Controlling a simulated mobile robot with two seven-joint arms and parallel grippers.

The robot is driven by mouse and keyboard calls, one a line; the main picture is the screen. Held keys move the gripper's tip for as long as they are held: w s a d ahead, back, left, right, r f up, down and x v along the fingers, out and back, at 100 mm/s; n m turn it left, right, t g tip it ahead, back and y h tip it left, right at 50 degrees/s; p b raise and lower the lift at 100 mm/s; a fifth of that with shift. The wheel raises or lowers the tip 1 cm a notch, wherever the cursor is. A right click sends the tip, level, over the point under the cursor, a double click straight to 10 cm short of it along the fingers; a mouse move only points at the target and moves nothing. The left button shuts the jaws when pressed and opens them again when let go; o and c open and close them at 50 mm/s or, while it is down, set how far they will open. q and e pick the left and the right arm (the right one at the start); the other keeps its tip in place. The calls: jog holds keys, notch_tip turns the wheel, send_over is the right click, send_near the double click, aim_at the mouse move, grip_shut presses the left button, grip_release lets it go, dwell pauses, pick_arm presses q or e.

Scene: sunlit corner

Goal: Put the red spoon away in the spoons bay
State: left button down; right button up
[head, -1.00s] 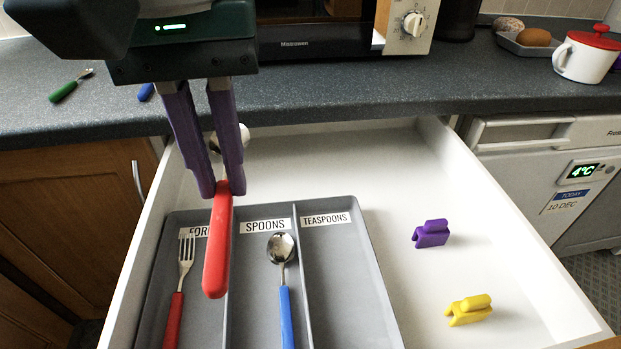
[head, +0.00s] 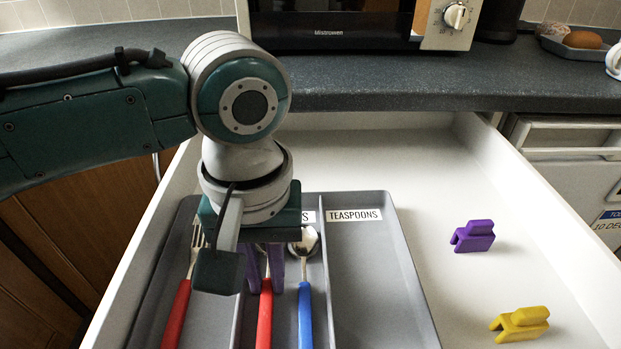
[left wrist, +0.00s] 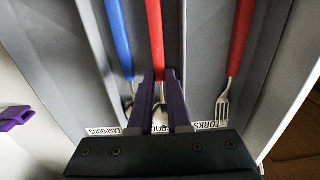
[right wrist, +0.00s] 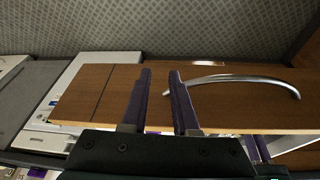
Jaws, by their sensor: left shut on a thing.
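My left gripper (head: 266,286) is shut on the red spoon (head: 265,322), gripping its handle with the fingers pointing down. It also shows in the left wrist view (left wrist: 160,78), with the red handle (left wrist: 154,35) between the fingers and the bowl partly hidden. The spoon lies lengthwise in line with the spoons bay (head: 318,265), beside the blue spoon (head: 304,312); I cannot tell whether it touches the tray floor. My arm hides part of the bay's label. My right gripper (right wrist: 159,73) is open and empty, over a wooden front with a metal handle.
The grey tray (head: 388,265) stands in the open white drawer (head: 425,160). A red-handled fork (head: 176,315) lies in the forks bay on the left. The teaspoons bay (head: 365,285) is empty. A purple clip (head: 473,237) and a yellow clip (head: 520,325) lie right of the tray.

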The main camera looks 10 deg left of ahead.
aim_at(269, 287)
pick_arm(q)
jog(key=shift+f, duration=0.3)
jog(key=c, duration=1.2)
grip_release()
jog(key=shift+o, duration=0.2)
notch_tip(269, 287, up, 13)
jog(key=p, duration=0.4)
jog(key=shift+f, duration=0.2)
jog(key=shift+s+d, duration=0.1)
jog(key=shift+d, duration=0.05)
